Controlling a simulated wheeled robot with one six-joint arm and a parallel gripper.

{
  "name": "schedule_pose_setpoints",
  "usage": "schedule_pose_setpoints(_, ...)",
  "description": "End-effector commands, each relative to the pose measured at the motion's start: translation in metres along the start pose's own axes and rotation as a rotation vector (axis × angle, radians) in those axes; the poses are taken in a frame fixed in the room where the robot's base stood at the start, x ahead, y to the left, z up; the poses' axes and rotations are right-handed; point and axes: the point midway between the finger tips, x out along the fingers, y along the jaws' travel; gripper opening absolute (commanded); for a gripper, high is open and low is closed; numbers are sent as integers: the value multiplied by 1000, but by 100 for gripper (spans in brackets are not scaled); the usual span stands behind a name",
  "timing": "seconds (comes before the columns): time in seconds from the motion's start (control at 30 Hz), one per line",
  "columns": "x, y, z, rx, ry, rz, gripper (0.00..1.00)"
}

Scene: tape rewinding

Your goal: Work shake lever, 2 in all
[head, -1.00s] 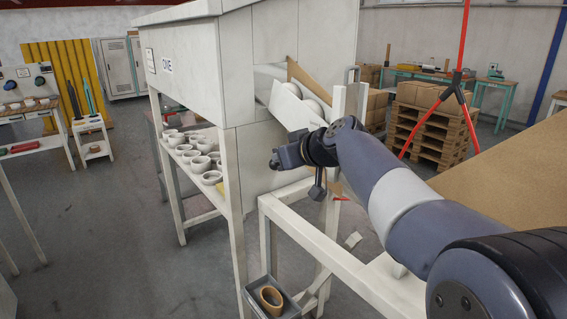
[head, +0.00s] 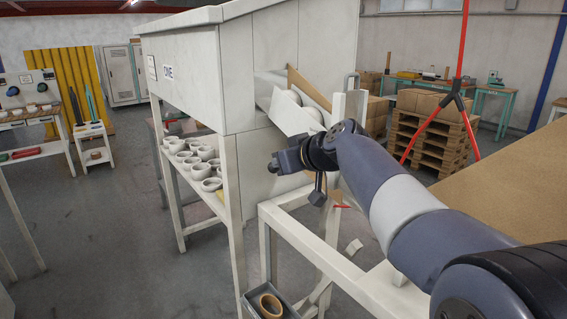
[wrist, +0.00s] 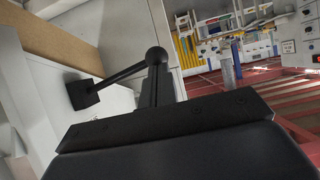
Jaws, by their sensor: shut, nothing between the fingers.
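The shake lever shows in the wrist view as a thin black rod (wrist: 112,75) from a square black base on a pale panel to a round black knob (wrist: 157,55). My gripper (wrist: 154,84) is shut with nothing held; its narrow fingers point up the picture at the knob. The fingertips overlap the knob in this view, and I cannot tell whether they touch it. In the head view my gripper (head: 278,166) is beside the white machine (head: 205,80), below its chute (head: 291,115). I cannot make out the lever in the head view.
A white frame (head: 300,232) runs below my arm. A small grey bin (head: 250,297) holds a brown ring (head: 270,306).

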Motion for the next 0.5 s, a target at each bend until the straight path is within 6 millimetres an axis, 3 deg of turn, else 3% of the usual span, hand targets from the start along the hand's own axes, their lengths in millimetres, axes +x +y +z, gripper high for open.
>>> schedule_pose_setpoints(0.03,-8,-2,-13,-3,3,0,0)
schedule_pose_setpoints(0.13,-20,-6,-29,-4,7,2,0)
schedule_pose_setpoints(0.2,-36,-5,-21,-3,8,6,0)
schedule_pose_setpoints(0.5,-96,-8,-21,-1,8,6,0)
